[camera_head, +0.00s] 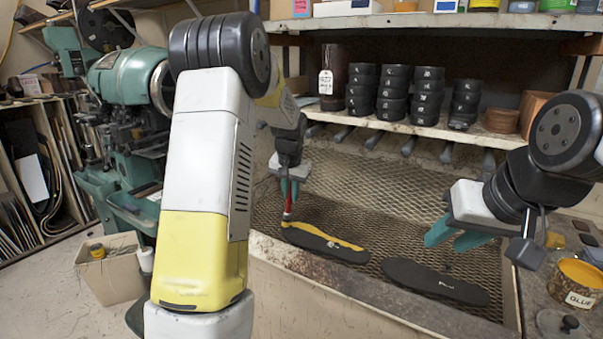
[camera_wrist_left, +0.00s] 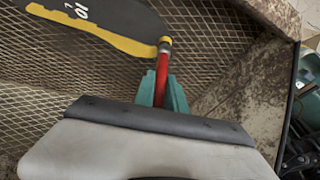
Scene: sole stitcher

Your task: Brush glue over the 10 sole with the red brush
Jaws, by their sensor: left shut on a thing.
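The 10 sole (camera_head: 325,250) is dark and lies flat on the mesh bench; its number shows upside down in the left wrist view (camera_wrist_left: 75,15). A yellow glue band runs along one long edge of it, and the rest is dark. My left gripper (camera_head: 289,188) is shut on the red brush (camera_head: 288,205), which points down at the sole's left end. In the left wrist view the brush tip (camera_wrist_left: 165,44) is at the end of the yellow band. My right gripper (camera_head: 456,238) is open and empty above the mesh, right of the sole. The glue pot (camera_head: 580,283) stands at the far right.
A second dark sole (camera_head: 434,281) without visible glue lies to the right on the mesh (camera_head: 385,190). The bench's raised front rim (camera_head: 330,285) runs below. A shelf with black rolls (camera_head: 428,92) overhangs the back. A green machine (camera_head: 125,110) stands left.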

